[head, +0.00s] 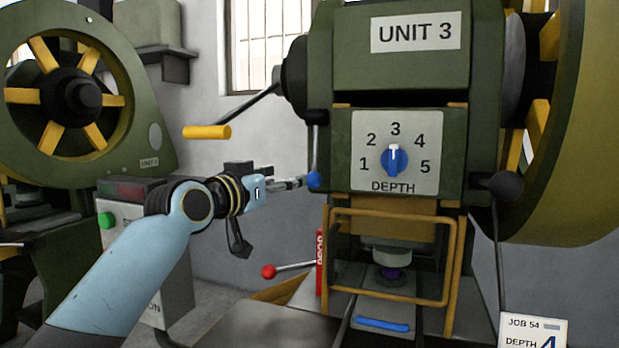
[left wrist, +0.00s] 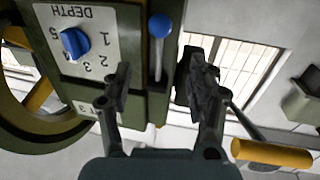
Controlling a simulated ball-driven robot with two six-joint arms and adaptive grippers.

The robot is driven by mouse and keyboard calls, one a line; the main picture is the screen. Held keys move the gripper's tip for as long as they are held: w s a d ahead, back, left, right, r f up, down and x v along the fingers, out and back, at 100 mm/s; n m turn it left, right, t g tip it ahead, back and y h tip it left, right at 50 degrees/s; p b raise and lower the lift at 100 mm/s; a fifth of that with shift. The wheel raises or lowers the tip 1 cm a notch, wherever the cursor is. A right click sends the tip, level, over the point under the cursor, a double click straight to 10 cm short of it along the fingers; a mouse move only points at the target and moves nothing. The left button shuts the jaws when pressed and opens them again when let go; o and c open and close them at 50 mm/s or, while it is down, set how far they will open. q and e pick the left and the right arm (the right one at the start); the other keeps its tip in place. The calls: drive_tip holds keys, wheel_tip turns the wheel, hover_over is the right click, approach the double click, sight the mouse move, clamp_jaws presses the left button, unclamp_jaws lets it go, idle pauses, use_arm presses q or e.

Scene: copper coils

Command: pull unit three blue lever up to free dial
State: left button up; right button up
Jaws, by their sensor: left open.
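The blue lever (head: 314,179) hangs down on the left side of the unit 3 press, its blue ball at the lower end. In the left wrist view, which is upside down, the blue lever (left wrist: 159,27) lies between the lines of my fingers, its ball beyond the tips. My left gripper (head: 300,183) is open just left of the ball; its fingers (left wrist: 159,72) also show in the left wrist view. I cannot tell if they touch the lever. The blue dial (head: 394,160) points at 3 on the DEPTH plate (head: 370,180). My right gripper is out of view.
A yellow-handled crank (head: 207,132) sticks out left, above my left wrist. A red-knobbed lever (head: 269,271) is below it. A yellow guard frame (head: 390,213) fronts the press. A job card (head: 533,330) reads depth 4. Another press (head: 150,165) stands left.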

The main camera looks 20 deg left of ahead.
sight(312, 173)
use_arm(q)
drive_tip(key=b+x, duration=0.1)
drive_tip(key=x, duration=0.9)
drive_tip(key=shift+w+d+f, duration=0.1)
drive_tip(key=shift+w+f, duration=0.05)
clamp_jaws()
